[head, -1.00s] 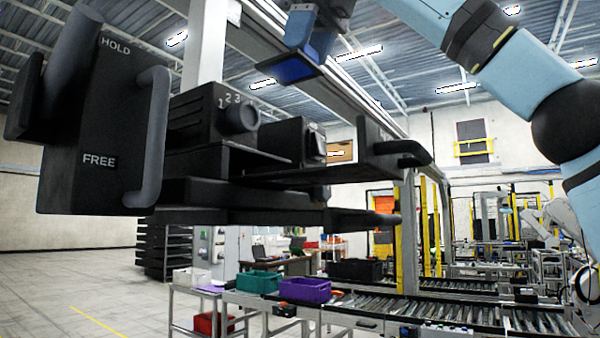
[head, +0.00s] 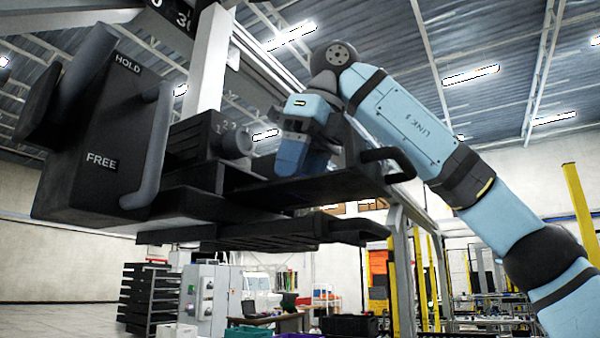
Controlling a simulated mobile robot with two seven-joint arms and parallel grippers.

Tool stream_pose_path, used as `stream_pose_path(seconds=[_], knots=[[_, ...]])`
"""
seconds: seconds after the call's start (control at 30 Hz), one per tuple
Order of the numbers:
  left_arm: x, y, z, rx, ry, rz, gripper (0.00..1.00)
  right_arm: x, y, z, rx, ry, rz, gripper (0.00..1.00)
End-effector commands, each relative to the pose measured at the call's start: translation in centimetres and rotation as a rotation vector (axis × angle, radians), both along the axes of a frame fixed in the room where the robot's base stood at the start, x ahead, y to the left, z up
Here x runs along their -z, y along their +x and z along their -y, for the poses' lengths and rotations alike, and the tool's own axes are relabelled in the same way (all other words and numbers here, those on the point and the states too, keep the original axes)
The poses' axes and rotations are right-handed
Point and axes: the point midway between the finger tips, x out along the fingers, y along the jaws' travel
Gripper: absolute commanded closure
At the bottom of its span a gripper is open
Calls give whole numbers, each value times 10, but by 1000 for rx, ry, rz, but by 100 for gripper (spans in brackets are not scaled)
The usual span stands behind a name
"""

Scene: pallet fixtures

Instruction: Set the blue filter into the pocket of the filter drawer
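The filter drawer (head: 330,188) is a dark tray pulled out from the black fixture, seen from slightly below, with a handle (head: 388,160) at its right end. My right gripper (head: 297,136) points down over the drawer. It is shut on the blue filter (head: 302,162), whose blue upper part shows just below the gripper. My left gripper is not in view.
The black fixture has a HOLD/FREE panel (head: 100,130) with a grey handle and a numbered knob (head: 238,143) left of the filter. A dark forked plate (head: 290,232) sits below the drawer. A grey post stands behind. Shelves and a cabinet are far back.

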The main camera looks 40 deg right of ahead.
Motion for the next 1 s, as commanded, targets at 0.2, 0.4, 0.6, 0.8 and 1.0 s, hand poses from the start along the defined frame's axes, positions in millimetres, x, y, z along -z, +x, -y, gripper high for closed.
stream_pose_path(seconds=[0.2, 0.4, 0.6, 0.8, 1.0], knots=[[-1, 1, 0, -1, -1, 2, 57, 1, 0, 0, 0, 0, -1, 77], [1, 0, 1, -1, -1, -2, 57, 2, 0, 0, 0, -1, -1, 28], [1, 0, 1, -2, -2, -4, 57, 2, 0, 0, 0, -2, -1, 28], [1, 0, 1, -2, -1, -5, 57, -1, 0, 0, 0, -1, -1, 28], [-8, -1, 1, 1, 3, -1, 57, -26, -9, 3, 3, 0, 2, 28]])
